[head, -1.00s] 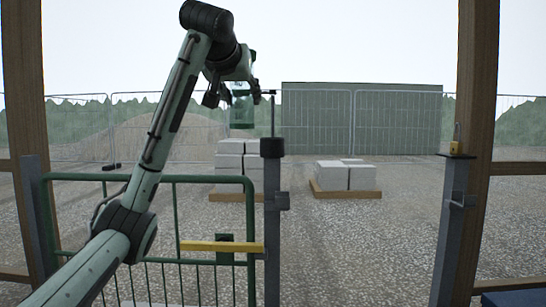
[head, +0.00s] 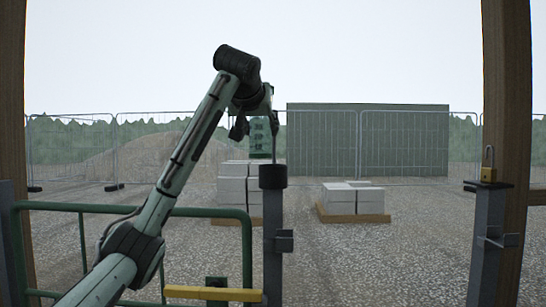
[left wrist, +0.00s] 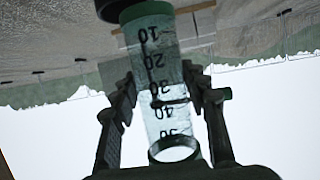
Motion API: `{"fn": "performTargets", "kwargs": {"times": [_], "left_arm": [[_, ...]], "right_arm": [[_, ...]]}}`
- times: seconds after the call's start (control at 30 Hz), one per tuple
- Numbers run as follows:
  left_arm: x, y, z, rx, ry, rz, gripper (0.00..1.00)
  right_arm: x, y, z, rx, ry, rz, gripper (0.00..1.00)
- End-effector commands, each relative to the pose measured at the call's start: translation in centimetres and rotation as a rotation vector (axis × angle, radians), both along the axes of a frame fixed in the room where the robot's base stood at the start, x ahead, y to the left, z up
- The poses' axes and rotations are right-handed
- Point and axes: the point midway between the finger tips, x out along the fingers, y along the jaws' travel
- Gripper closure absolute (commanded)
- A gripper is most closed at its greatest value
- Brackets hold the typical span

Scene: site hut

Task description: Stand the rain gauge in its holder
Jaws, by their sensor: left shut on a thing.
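The rain gauge (head: 260,142) is a clear tube with a black number scale and a green end; it also shows in the left wrist view (left wrist: 155,65), large and upside down. My left gripper (left wrist: 166,92) is shut on it, one finger on each side. In the head view the gauge looks upright, just above and slightly left of the black holder (head: 272,176) on top of the grey post. The gap in depth is hard to tell. A black round part by the gauge's green end in the left wrist view may be the holder. My right gripper is out of view.
A green gate (head: 130,210) with a yellow bar (head: 213,293) stands left of the grey post (head: 272,250). A second post with a padlock (head: 488,165) stands at the right. The space between the posts is open. Pallets of blocks (head: 352,198) stand behind.

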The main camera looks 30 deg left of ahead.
Motion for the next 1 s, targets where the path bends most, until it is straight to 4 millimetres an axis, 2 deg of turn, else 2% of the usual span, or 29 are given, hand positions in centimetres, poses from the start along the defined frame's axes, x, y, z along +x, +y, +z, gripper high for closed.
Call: {"fn": "performTargets", "kwargs": {"times": [0.1,0.3,0.47,0.7,0.83,1.0], "left_arm": [[2.3,-0.5,-1.4,0.000,0.001,0.000,0.87],[4.0,-0.9,-2.4,0.000,-0.001,0.000,0.86],[4.1,-0.9,-3.0,0.001,-0.001,0.001,0.87],[4.1,-0.9,-6.3,0.002,0.000,0.001,0.87],[4.0,-0.9,-6.5,0.000,-0.002,0.000,0.87],[4.0,-0.9,-6.5,0.000,-0.002,0.000,0.87]], "right_arm": [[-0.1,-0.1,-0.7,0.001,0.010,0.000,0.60],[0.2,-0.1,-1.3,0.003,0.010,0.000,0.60],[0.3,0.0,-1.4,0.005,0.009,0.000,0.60],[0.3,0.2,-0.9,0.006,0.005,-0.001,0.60],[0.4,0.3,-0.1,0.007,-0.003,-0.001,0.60],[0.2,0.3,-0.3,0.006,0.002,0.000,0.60]]}}
